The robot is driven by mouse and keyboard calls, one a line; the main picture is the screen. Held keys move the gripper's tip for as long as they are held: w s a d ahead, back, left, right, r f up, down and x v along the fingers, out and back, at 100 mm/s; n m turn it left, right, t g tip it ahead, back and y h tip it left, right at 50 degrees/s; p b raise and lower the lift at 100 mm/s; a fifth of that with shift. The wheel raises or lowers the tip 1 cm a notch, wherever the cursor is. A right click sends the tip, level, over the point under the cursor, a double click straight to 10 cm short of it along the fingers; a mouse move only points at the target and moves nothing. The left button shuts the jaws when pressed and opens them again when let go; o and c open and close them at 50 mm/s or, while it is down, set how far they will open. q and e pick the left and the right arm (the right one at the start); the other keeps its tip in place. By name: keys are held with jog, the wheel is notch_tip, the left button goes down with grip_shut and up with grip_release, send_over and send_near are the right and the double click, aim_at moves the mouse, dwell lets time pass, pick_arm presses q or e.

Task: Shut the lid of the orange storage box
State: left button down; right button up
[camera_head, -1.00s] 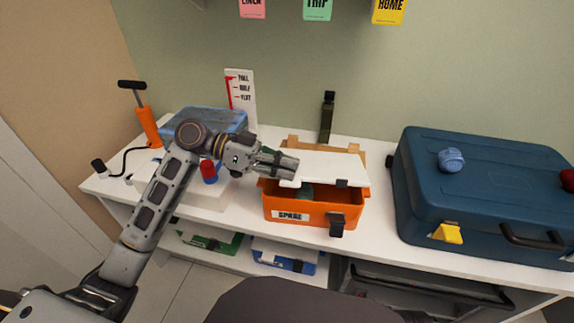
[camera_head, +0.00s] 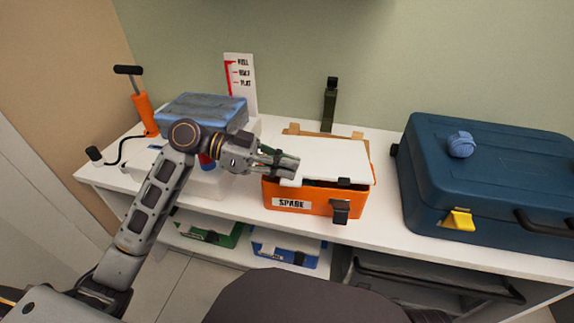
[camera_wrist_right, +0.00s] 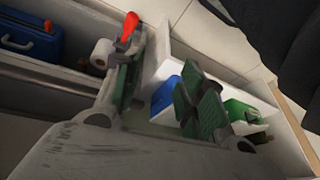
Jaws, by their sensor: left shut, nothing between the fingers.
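The orange storage box (camera_head: 318,203), labelled SPARE, stands on the white bench in the head view. Its white lid (camera_head: 335,158) lies low over the box, with a narrow dark gap along the front. A black latch (camera_head: 340,210) hangs on the box's front, below the lid's black catch. My left gripper (camera_head: 292,167) is shut and empty at the lid's left part; its fingertips overlap the lid, and I cannot tell exactly where they touch. My right gripper (camera_wrist_right: 162,72) shows in the right wrist view, its green-padded fingers apart.
A blue case (camera_head: 490,180) stands to the right. A blue translucent box (camera_head: 203,110) sits left, behind my left arm. Green (camera_head: 205,230) and blue-and-white (camera_head: 285,248) boxes sit on the lower shelf.

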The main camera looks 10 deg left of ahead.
pick_arm(q)
jog(key=shift+s+f+m+b, duration=0.2)
jog(key=shift+f+m+b, duration=0.05)
jog(key=shift+f+b, duration=0.45)
jog(key=shift+s+f+m+b, duration=0.15)
jog(key=shift+f+m+b, duration=0.1)
jog(key=shift+f+b, duration=0.45)
pick_arm(e)
notch_tip(320, 180, down, 7)
jog(key=a+t+y, duration=0.1)
jog(key=a, duration=0.1)
jog(key=shift+w, duration=0.45)
pick_arm(q)
jog(key=shift+r, duration=0.2)
pick_arm(e)
jog(key=shift+r, duration=0.15)
